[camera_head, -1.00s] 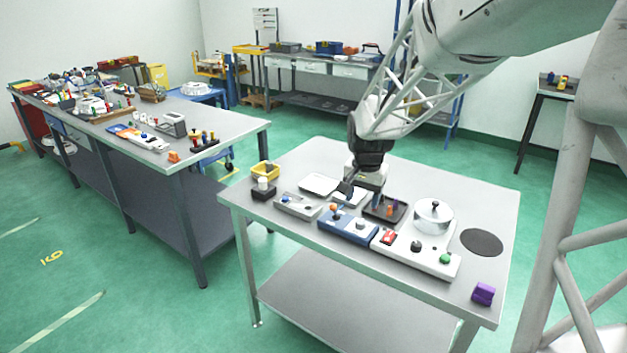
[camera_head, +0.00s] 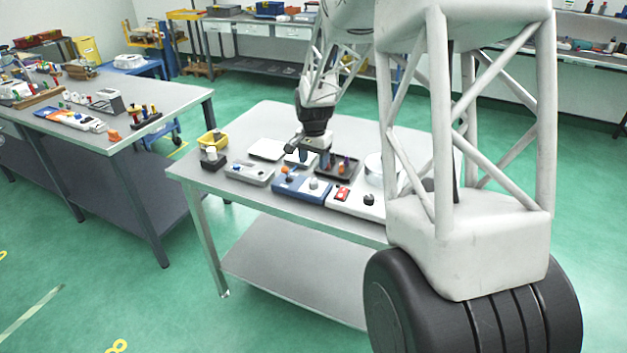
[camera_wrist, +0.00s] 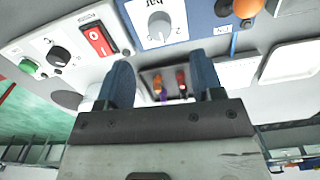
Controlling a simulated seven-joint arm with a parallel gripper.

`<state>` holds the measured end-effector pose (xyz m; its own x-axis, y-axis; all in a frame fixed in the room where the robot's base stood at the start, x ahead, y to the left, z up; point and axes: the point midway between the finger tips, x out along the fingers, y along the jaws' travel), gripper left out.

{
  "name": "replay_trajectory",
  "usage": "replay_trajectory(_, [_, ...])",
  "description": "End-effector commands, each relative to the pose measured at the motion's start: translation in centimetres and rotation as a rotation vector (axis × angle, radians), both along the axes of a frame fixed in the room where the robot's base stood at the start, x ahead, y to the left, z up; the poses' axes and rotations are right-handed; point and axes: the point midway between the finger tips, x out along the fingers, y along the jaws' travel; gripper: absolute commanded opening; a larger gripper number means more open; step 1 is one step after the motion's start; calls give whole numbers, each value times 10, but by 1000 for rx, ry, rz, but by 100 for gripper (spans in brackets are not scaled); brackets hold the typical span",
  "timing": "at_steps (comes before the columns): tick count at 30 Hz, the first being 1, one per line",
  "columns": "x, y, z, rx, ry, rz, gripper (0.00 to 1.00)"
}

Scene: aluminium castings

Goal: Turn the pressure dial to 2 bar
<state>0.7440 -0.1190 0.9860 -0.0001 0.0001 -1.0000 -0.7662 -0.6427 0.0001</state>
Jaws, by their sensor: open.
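The pressure dial is a grey round knob (camera_wrist: 159,25) on a white plate marked "bar", set in a blue box (camera_wrist: 205,25). In the wrist view a "2" shows near the knob, but its exact setting is hard to read. In the head view the knob (camera_head: 314,183) stands on top of the blue box (camera_head: 290,186). My gripper (camera_wrist: 162,80) is open with nothing between its two blue fingers. In the head view my gripper (camera_head: 309,155) hangs behind the blue box, over the black tray's left side, apart from the dial.
An orange knob (camera_wrist: 247,8) shares the blue box. Beside it, a white panel (camera_wrist: 85,65) carries a red switch (camera_wrist: 99,39) and a black knob (camera_wrist: 59,56). A black tray (camera_head: 345,173) with small pegs lies behind. My arm hides the table's right side in the head view.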

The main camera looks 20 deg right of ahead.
Motion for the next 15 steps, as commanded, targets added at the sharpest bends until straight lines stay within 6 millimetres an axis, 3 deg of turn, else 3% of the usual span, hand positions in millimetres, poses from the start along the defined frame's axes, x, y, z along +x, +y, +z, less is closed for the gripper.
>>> replay_trajectory(8, [0, 0, -2, 0, 0, 1, 61])
replay_trajectory(15, [0, 0, -19, 0, 1, 1, 61])
